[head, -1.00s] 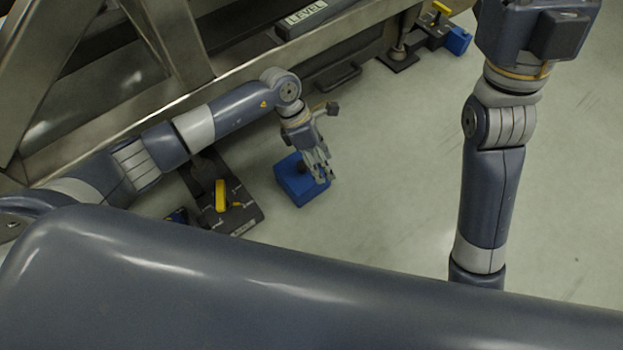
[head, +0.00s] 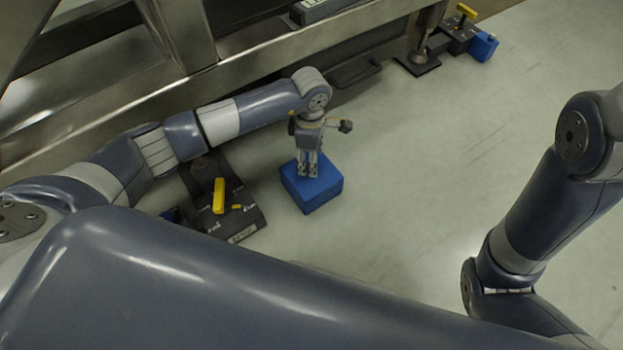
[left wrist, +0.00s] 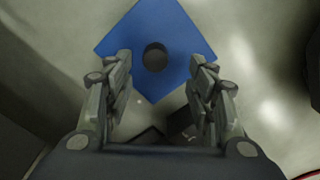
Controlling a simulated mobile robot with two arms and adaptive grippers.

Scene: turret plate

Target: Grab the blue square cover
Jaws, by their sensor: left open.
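The blue square cover (head: 313,191) lies on the pale floor near the middle of the head view. In the left wrist view the blue square cover (left wrist: 178,32) has a round dark knob (left wrist: 156,57) at its centre. My left gripper (head: 308,174) points down right above the cover. In the left wrist view its open fingers (left wrist: 160,58) stand on either side of the knob, with gaps between. Whether they reach down to the knob's height I cannot tell. My right gripper is out of view; only part of my right arm shows at the right.
A dark plate with a yellow handle (head: 219,196) lies left of the cover. A similar plate with a yellow lever (head: 466,12) and another blue block (head: 484,46) stand at the back right. A metal frame (head: 240,62) runs along the back. The floor right of the cover is clear.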

